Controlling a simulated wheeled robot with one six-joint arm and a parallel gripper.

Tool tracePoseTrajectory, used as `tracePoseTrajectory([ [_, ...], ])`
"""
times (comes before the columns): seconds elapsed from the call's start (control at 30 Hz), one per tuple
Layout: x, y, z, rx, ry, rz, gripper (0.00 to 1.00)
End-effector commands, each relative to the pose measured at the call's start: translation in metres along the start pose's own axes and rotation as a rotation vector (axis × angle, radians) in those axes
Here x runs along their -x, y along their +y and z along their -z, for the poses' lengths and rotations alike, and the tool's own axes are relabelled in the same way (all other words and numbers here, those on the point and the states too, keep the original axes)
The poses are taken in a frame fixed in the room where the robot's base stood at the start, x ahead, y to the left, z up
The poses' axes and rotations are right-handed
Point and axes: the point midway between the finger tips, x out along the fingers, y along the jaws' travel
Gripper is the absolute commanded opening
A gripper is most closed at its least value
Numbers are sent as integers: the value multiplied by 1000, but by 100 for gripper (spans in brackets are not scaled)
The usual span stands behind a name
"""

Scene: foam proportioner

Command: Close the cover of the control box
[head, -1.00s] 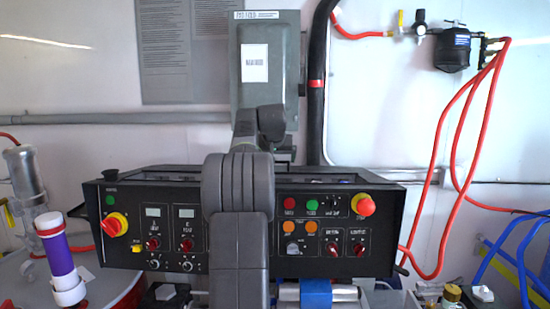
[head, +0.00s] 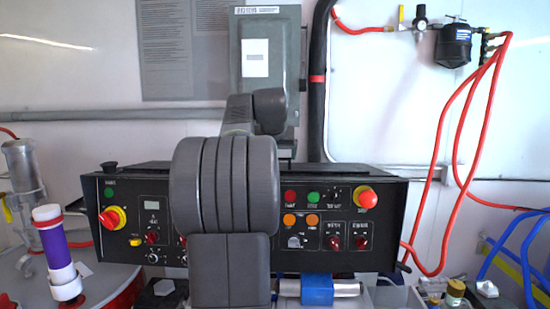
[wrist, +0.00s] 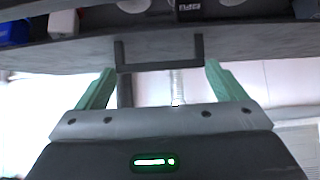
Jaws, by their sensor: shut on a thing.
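The black control box (head: 340,225) stands across the head view, its front full of buttons, knobs and switches. My arm crosses in front of its middle and hides part of that front. My gripper (wrist: 160,72) is hidden in the head view. In the wrist view its two green fingers stand apart, with their tips at the two ends of a dark U-shaped handle (wrist: 182,67). The handle sits on the edge of a dark flat panel (wrist: 70,57), which seems to be the cover. How far the cover is open cannot be told.
A grey wall cabinet (head: 256,62) and a black pipe (head: 317,100) are behind the control box. Red hoses (head: 440,190) hang at the right, with blue hoses (head: 525,250) lower down. A purple-and-white cylinder (head: 57,250) stands at the left.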

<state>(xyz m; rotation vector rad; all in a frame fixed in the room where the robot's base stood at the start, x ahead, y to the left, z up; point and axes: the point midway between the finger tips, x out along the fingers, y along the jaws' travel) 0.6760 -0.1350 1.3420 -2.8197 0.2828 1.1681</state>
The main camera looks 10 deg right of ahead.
Motion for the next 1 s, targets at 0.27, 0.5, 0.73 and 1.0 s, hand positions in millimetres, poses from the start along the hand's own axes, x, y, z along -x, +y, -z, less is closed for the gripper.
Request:
tracePoseTrajectory([
  [0.27,34,0,-25,1,-1,-1,50],
  [0.5,43,0,-30,0,-2,-1,50],
  [0.73,43,0,-31,0,-4,-1,50],
  [1.0,43,0,-30,0,-2,-1,100],
])
